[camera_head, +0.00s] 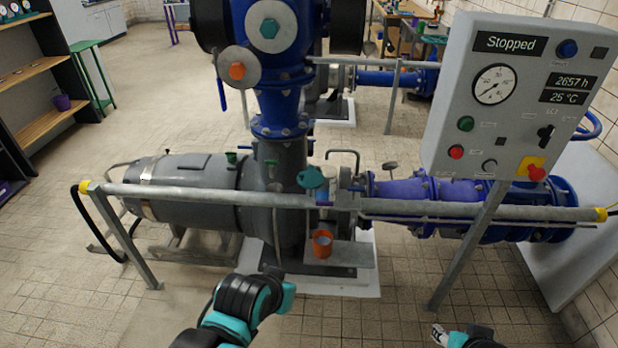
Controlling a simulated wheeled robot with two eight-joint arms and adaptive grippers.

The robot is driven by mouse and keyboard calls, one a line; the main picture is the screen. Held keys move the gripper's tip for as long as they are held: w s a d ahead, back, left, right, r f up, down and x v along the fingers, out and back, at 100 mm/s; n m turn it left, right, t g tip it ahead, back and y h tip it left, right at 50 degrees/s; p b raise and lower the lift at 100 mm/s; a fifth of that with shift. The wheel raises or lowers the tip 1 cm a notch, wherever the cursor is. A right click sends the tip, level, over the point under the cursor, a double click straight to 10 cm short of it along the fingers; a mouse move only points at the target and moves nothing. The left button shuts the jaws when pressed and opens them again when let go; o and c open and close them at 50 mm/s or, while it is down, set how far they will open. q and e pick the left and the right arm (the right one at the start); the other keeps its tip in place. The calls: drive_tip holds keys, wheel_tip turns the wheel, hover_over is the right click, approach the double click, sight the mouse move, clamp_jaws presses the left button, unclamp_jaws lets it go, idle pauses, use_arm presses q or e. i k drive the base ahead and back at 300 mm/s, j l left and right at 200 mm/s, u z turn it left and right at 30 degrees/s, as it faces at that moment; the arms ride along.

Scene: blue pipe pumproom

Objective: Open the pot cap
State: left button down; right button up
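A small orange pot (322,242) stands on a grey ledge in front of the pump, near the middle of the view. Its top looks pale, and I cannot tell whether a cap sits on it. A teal piece (311,177) sits above and behind the pot, near the grey rail; I cannot tell whether it is a cap. My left gripper (276,274) is below and left of the pot, apart from it, and its fingers are hard to make out. My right gripper (440,335) is at the bottom edge, far right of the pot, and partly cut off.
A grey rail (240,199) with yellow ends crosses in front of the pump, just above the pot. A control panel (515,95) reading "Stopped" stands at the right on a slanted post. Blue pipes (480,205) lie behind the rail. Tiled floor is clear at lower left.

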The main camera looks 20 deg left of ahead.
sight(310, 179)
drive_tip(key=i+l+u, duration=0.35)
drive_tip(key=l+u, duration=0.2)
drive_tip(key=i+l+u, duration=0.25)
drive_tip(key=l+u, duration=0.25)
drive_tip(key=l, duration=0.2)
